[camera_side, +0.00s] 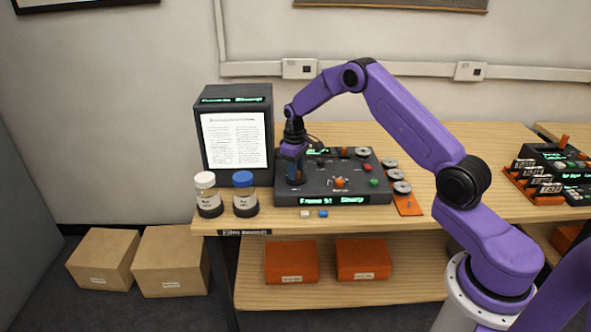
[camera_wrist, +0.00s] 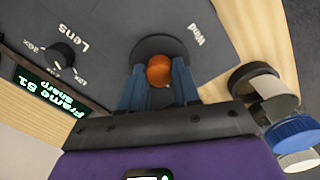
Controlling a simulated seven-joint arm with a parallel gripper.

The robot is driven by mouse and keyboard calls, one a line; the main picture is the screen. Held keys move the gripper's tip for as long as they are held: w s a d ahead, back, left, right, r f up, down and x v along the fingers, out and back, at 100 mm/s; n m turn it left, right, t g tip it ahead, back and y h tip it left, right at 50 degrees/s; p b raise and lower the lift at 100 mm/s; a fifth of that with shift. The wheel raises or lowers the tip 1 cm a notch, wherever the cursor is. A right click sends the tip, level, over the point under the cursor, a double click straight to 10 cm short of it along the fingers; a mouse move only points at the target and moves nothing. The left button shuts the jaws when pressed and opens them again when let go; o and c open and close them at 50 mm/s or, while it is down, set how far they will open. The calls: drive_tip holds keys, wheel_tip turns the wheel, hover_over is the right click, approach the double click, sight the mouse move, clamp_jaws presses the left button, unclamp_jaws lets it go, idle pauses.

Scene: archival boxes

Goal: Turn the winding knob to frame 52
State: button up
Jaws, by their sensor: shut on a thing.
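The winding knob (camera_wrist: 159,70) is round and orange on a dark disc beside the word "Wind" in the wrist view. My gripper (camera_wrist: 160,82) has its blue fingers on both sides of this knob and is shut on it. The display (camera_wrist: 50,95) reads "Frame 51 Sharp"; in the side view its last digit is hard to read. In the side view my gripper (camera_side: 293,172) points down at the left end of the dark control panel (camera_side: 322,187), and the winding knob is hidden there.
A black lens knob (camera_wrist: 62,54) sits on the panel. A lit reader screen (camera_side: 235,140) stands behind left. A white-capped jar (camera_side: 207,196) and a blue-capped jar (camera_side: 245,194) stand close left of the gripper. Reels on an orange strip (camera_side: 409,206) lie to the right.

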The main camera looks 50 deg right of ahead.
drive_tip(key=shift+m, duration=1.5)
drive_tip(key=o, duration=1.1)
drive_tip(key=shift+c, duration=0.2)
wheel_tip(320, 180, up, 18)
drive_tip(key=shift+a+f, duration=0.2)
